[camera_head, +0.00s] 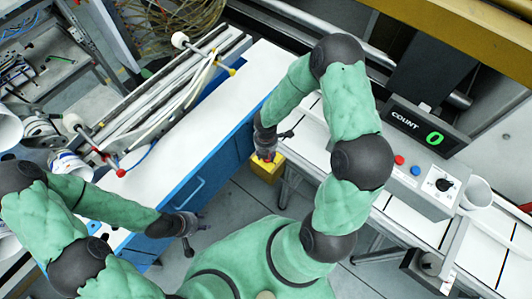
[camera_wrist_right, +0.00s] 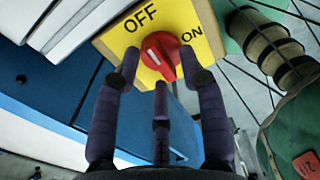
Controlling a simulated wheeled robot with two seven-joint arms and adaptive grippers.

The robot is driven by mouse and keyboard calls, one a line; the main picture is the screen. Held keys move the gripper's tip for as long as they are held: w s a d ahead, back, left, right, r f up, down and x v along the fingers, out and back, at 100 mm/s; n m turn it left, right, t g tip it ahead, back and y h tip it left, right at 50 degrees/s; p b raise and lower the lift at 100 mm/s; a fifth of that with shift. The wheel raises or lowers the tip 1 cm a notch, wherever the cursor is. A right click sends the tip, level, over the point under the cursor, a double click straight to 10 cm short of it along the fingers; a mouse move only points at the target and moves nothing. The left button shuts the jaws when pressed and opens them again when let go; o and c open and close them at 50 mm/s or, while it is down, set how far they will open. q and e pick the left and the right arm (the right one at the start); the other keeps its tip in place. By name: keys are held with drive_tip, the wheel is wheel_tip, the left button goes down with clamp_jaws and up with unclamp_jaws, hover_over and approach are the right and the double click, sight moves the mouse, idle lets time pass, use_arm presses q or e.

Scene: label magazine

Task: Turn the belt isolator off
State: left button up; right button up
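The belt isolator is a yellow box (camera_head: 269,172) with a red rotary knob. In the right wrist view its yellow face (camera_wrist_right: 118,38) reads OFF at upper left and ON at right, with the red knob (camera_wrist_right: 160,52) between them. I cannot tell for certain which word the knob points to. My right gripper (camera_wrist_right: 160,68) has its fingers spread around the knob's near side; contact is unclear. In the head view the right gripper (camera_head: 266,157) is at the box and hides the knob. My left gripper (camera_head: 188,232) is away at lower left, holding nothing visible.
A blue cabinet with a white top (camera_head: 250,75) stands left of the isolator. A white conveyor (camera_head: 312,148) is at right, with a control box (camera_head: 412,181) and a COUNT display (camera_head: 425,125) reading 0. Grey floor lies between them.

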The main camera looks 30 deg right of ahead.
wheel_tip(320, 180, up, 12)
idle(0.8)
idle(0.5)
